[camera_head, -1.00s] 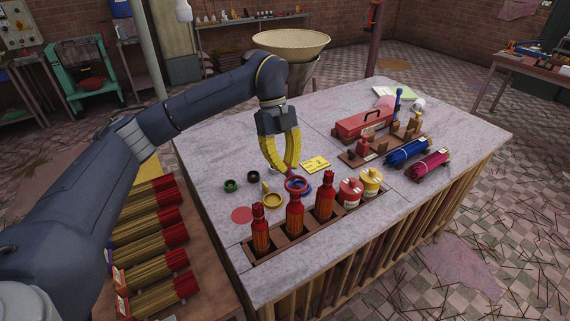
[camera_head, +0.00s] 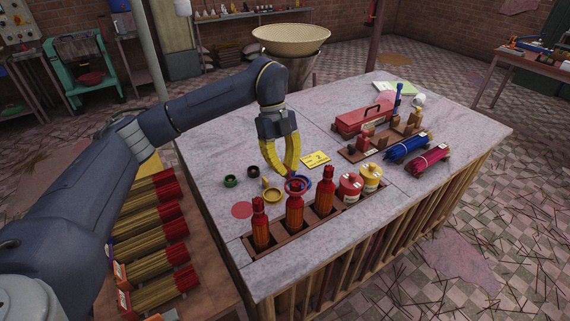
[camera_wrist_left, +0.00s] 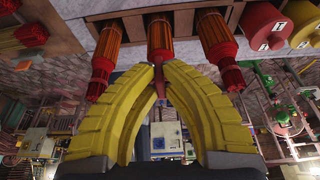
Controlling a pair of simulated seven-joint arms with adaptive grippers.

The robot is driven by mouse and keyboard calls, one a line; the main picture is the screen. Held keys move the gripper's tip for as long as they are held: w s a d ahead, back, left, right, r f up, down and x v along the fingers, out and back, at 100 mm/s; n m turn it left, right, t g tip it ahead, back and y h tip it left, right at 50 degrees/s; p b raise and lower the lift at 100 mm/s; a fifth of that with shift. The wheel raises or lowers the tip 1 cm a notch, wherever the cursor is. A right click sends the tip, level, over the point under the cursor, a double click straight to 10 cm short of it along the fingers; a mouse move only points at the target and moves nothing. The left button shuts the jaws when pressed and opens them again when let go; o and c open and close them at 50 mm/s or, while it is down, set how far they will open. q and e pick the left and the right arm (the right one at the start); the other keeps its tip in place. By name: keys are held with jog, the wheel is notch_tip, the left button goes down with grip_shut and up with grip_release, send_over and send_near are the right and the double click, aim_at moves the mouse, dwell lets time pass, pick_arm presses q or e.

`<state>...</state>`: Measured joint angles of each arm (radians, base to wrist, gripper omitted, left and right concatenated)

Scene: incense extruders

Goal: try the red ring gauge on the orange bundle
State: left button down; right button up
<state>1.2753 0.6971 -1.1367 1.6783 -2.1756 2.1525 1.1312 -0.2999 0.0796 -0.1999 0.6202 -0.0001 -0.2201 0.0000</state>
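Three upright bundles with orange-red wraps and red tips stand in a wooden rack: left (camera_head: 260,228), middle (camera_head: 295,215) and right (camera_head: 325,196). I cannot tell by colour which is the orange one. My left gripper (camera_head: 289,176) is just behind the middle bundle's top, fingers pointing down. In the left wrist view its yellow fingertips (camera_wrist_left: 161,66) nearly meet on a thin dark-red piece, which looks like the red ring gauge (camera_wrist_left: 160,76). A red ring shows in the head view (camera_head: 299,187), with blue around it, at the middle bundle's top; whether it encircles the tip is unclear. My right gripper is out of view.
A green ring (camera_head: 230,181), a black ring (camera_head: 253,171) and a yellow ring (camera_head: 272,195) lie on the table behind the rack. Red (camera_head: 349,187) and yellow (camera_head: 371,178) jars stand right of it. A numbered yellow card (camera_head: 316,159) lies behind.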

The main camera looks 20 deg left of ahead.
aim_at(289, 169)
pick_arm(q)
jog(key=shift+f, duration=0.5)
jog(key=shift+f, duration=2.3)
dwell(0.5)
dwell(0.5)
jog(key=shift+r, duration=5.5)
